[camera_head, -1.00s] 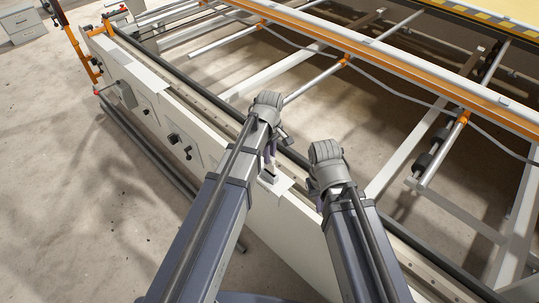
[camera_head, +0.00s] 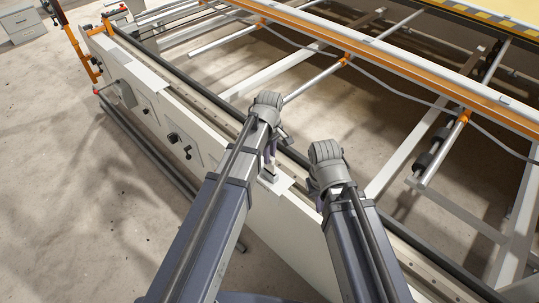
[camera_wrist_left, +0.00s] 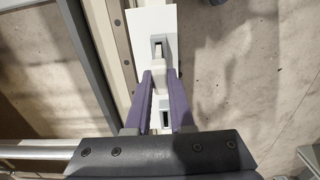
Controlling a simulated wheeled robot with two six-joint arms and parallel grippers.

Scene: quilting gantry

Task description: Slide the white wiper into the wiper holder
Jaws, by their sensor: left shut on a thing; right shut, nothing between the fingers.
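My left gripper (camera_wrist_left: 162,88) is shut on the white wiper (camera_wrist_left: 160,75), whose narrow pale body shows between the purple fingers in the left wrist view. Just beyond the fingertips is a small grey frame with a dark opening, which looks like the wiper holder (camera_wrist_left: 166,42). It sits on a white plate on the machine's edge. I cannot tell how far the wiper is in it. In the head view my left gripper (camera_head: 270,155) is low over the white plate, its tips partly hidden. My right gripper (camera_head: 319,204) is shut and empty, mostly hidden by its own wrist.
The white plate (camera_head: 284,185) lies on the long white side beam (camera_head: 262,205) of the gantry. A dark rail runs beside it. Several rollers and an orange-edged beam (camera_head: 390,62) lie beyond. Bare concrete floor (camera_head: 60,220) is free at the left.

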